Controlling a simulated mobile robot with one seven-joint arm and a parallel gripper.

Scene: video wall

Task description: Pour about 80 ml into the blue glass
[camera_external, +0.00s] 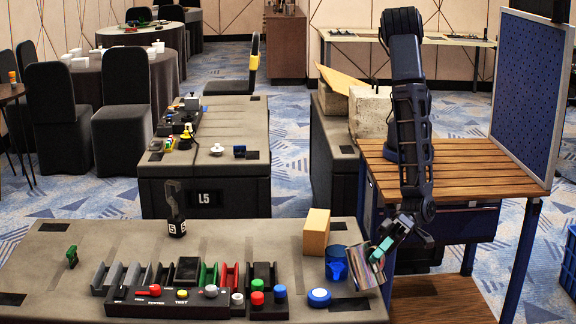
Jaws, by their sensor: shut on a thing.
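The blue glass (336,264) stands upright on the near grey table, towards its right end. My gripper (381,250) is just right of the glass, shut on a shiny metal vessel (366,268). The vessel is tilted and close beside the glass. Whether it touches the glass, and whether any liquid is flowing, cannot be made out. The contents of both are too small to see.
A tan wooden block (316,233) stands behind the glass. A blue round button (319,298) sits in front of it. A control box (168,302) and several coloured holders lie to the left. A slatted wooden bench (460,183) is at right.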

